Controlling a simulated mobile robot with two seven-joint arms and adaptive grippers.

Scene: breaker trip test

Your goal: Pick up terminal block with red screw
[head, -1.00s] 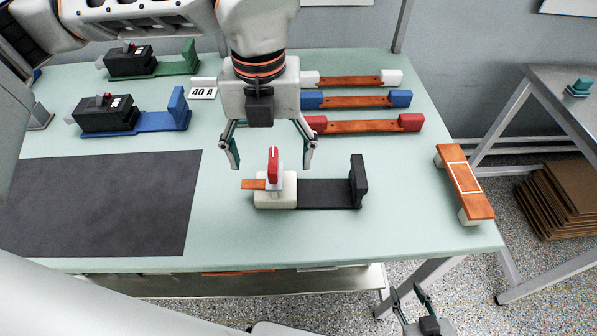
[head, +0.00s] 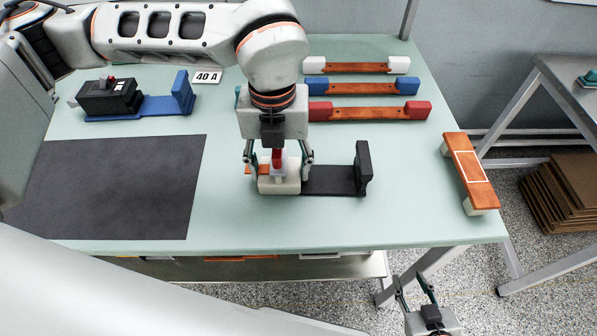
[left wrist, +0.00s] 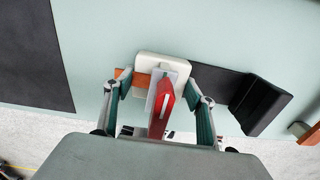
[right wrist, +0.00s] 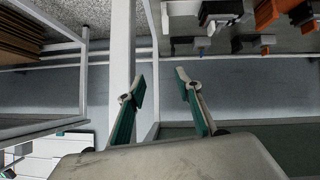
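The block with the red screw (head: 279,186) has a cream base, a grey upper part and an upright red piece with a white stripe. It stands at the left end of a black holder (head: 332,180). It also shows in the left wrist view (left wrist: 163,63). My left gripper (head: 278,160) points down over it, open, with one finger on each side of the red piece. In the left wrist view the fingers appear apart from the red piece. My right gripper (head: 415,290) is open and empty, low beyond the table's front edge.
An orange copper strip (head: 256,169) sticks out left of the block. Behind are bars with red (head: 416,111), blue (head: 410,86) and white ends. A black breaker on a blue holder (head: 155,105) and a dark mat (head: 120,190) lie left. An orange bar (head: 470,173) lies right.

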